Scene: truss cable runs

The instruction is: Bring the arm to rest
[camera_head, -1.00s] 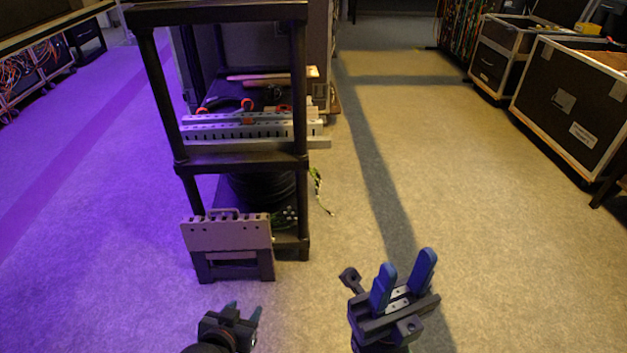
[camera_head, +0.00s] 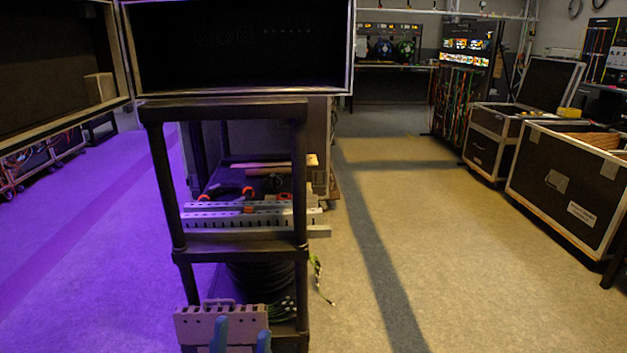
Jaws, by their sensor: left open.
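The blue fingertips of my left gripper (camera_head: 241,340) show at the bottom edge, left of the middle. They are apart with nothing seen between them. They overlap the front of a grey panel with a notched top edge (camera_head: 205,322), which stands at the foot of a black shelf rack (camera_head: 160,175). Whether they touch the panel cannot be told. The rest of my left arm is below the picture. My right gripper is out of view.
The rack holds perforated metal rails (camera_head: 255,218), orange-handled items and a coil of black cable (camera_head: 262,277). A large dark screen (camera_head: 238,48) stands above it. Open floor (camera_head: 440,260) lies to the right, bounded by black road cases (camera_head: 565,185).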

